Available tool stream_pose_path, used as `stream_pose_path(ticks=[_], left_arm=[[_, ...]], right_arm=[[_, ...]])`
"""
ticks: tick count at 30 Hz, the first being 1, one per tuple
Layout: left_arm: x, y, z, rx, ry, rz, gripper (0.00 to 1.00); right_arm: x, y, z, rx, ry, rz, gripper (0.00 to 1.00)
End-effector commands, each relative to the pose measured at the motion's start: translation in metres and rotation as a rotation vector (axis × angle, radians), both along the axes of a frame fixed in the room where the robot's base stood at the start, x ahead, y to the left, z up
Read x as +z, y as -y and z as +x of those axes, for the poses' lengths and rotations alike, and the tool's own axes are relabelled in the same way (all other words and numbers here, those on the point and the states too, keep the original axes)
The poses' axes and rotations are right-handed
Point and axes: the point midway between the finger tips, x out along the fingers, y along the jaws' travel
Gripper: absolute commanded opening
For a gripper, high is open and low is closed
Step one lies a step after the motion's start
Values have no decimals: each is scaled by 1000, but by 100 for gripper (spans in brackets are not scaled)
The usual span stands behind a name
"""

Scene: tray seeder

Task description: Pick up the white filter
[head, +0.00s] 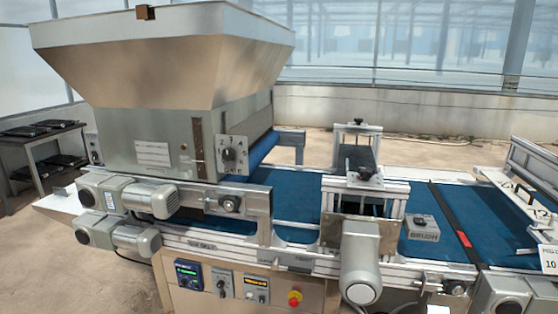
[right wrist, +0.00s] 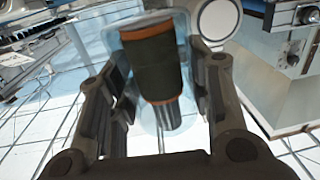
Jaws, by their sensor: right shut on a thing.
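My right gripper (right wrist: 160,88) shows in the right wrist view, its dark fingers on both sides of a dark cylinder with orange bands (right wrist: 152,65). It is shut on this cylinder, which has a pale, see-through shell around it and a grey ribbed end pointing toward the palm. The cylinder is slightly tilted. I cannot make out a separate white filter in either view, and cannot tell whether this cylinder is the filter. Neither gripper shows in the head view.
A white-faced round part (right wrist: 218,20) is close beyond the right finger. In the head view, the seeder's metal hopper (head: 165,65) stands at left over a blue belt (head: 290,205). A grey box (head: 422,228) sits on the belt. Grey motors (head: 360,265) jut out in front.

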Motion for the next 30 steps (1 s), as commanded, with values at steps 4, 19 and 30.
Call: stream_pose_path(ticks=[4, 19, 30], left_arm=[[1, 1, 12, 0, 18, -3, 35], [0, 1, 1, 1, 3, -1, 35], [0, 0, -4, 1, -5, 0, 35]], right_arm=[[2, -23, -21, 45, -3, -1, 17], [22, -78, -79, 151, 4, 21, 17], [22, -79, -79, 152, 5, 19, 17]])
